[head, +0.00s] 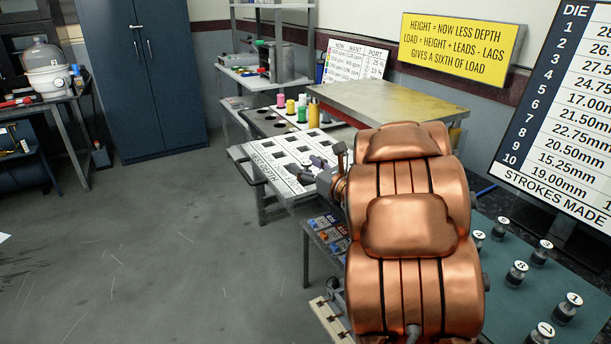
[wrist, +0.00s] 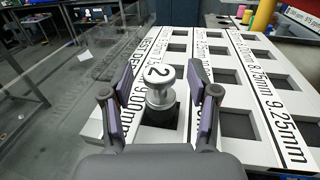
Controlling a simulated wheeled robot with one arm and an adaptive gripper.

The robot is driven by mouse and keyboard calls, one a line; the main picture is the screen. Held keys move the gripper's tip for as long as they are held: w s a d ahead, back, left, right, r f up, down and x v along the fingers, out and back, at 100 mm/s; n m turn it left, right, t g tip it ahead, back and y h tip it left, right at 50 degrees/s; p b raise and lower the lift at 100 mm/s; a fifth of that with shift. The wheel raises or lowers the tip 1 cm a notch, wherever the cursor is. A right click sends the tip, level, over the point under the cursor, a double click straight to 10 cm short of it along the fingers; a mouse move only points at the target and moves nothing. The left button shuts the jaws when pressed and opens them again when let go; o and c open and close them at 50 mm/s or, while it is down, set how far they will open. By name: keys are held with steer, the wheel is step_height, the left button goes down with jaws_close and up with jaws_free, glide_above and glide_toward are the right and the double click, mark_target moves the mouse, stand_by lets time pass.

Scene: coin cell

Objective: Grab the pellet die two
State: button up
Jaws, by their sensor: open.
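The pellet die two (wrist: 158,92) is a silvery, knobbed piece with a white round top marked "2". In the wrist view it stands upright at a dark square pocket of the white board (wrist: 112,140), beside a 9.00mm label. My gripper (wrist: 161,76) is open, with one purple-padded finger on each side of the die. Gaps show between both pads and the die, so it is not clamped. In the head view my gripper (head: 308,171) is over the white board (head: 240,154), partly behind my copper arm; the die cannot be made out there.
Several other numbered dies (head: 516,273) stand on a green mat (head: 505,322) at the right. Coloured spools (head: 301,113) and a yellowish slab table (head: 375,100) are behind the board.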

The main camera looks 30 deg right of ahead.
jaws_close()
stand_by(0.4)
steer(key=shift+r, duration=0.1)
